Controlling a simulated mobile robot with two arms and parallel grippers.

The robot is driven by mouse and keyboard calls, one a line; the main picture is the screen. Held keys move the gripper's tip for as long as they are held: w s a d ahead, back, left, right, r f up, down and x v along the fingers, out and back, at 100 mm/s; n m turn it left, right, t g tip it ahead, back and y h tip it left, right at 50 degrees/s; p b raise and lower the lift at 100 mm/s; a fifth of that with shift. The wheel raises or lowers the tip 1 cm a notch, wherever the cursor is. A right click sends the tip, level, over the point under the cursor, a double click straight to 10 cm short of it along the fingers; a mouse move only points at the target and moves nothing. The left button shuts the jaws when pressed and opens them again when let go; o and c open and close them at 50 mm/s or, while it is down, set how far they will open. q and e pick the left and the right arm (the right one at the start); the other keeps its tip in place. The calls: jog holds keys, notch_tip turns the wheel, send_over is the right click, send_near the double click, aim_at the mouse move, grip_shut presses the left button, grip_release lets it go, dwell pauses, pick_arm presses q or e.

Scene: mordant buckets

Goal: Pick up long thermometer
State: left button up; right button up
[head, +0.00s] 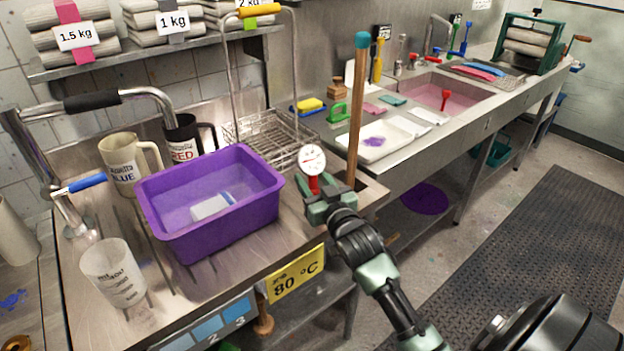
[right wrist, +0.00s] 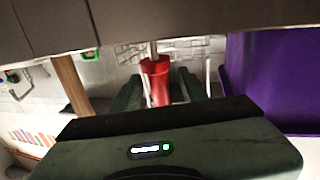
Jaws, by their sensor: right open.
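The long thermometer has a round white dial (head: 312,158) and a red part below it, at the right end of the steel counter. My right gripper (head: 322,194) is right at the red part, below the dial. In the right wrist view the red part (right wrist: 156,80) stands upright between the two dark green fingers, with a thin metal rod above it. The right gripper is open, and I cannot tell whether a finger touches the red part. The thermometer's lower end is hidden behind the gripper. My left gripper is not in view.
A purple tub (head: 220,238) stands just left of the thermometer. A wooden stick with a teal top (head: 359,110) rises close behind my right gripper. A wire basket (head: 262,130) and a yellow 80 °C sign (head: 296,275) are nearby. Open floor lies to the right.

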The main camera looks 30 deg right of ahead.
grip_shut()
jog(key=shift+r, duration=0.1)
